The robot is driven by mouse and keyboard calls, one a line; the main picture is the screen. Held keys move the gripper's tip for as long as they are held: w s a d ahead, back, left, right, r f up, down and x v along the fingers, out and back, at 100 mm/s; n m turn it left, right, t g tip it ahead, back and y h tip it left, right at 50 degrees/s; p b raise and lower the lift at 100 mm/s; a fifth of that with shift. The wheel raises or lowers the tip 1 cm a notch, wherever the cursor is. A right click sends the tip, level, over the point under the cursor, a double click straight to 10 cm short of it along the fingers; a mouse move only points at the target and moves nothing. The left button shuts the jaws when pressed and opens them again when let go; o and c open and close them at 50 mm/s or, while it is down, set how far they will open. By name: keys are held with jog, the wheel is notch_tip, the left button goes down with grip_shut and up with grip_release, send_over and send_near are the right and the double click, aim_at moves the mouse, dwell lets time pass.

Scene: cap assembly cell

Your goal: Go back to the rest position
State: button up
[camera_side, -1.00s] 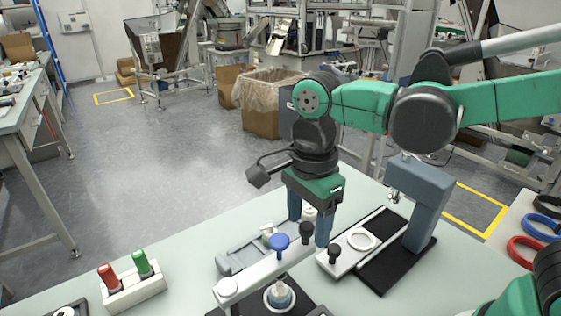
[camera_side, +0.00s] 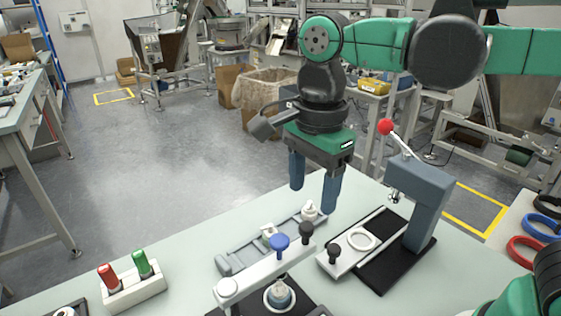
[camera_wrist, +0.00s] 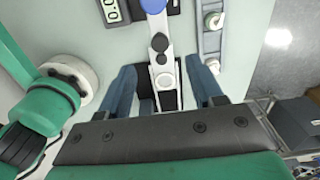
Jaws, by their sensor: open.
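My gripper (camera_side: 313,190) is open and empty, with its two blue fingers pointing down. It hangs in the air above the far part of the table, clear of the fixtures. In the wrist view the fingers (camera_wrist: 165,88) stand apart, with a fixture strip showing between and beyond them. Below it in the side view lies a grey rail fixture (camera_side: 240,256) with small white parts. A white sliding plate (camera_side: 345,258) with a ring and a black knob lies to the right. A blue knob (camera_side: 279,242) tops the bar in front.
A grey press (camera_side: 424,200) with a red-balled lever (camera_side: 386,127) stands right of my gripper. A red and a green marker stand in a white holder (camera_side: 133,290) at the left. Blue and red rings (camera_side: 540,230) lie at the right. The table's left part is mostly clear.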

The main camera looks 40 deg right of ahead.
jog(key=d+f+n+t, duration=0.2)
jog(key=d+n, duration=0.3)
jog(key=n, duration=0.3)
jog(key=d+f+n+t, duration=0.3)
jog(key=d+n+t, duration=0.2)
jog(key=n, duration=0.4)
jog(key=shift+n, duration=0.3)
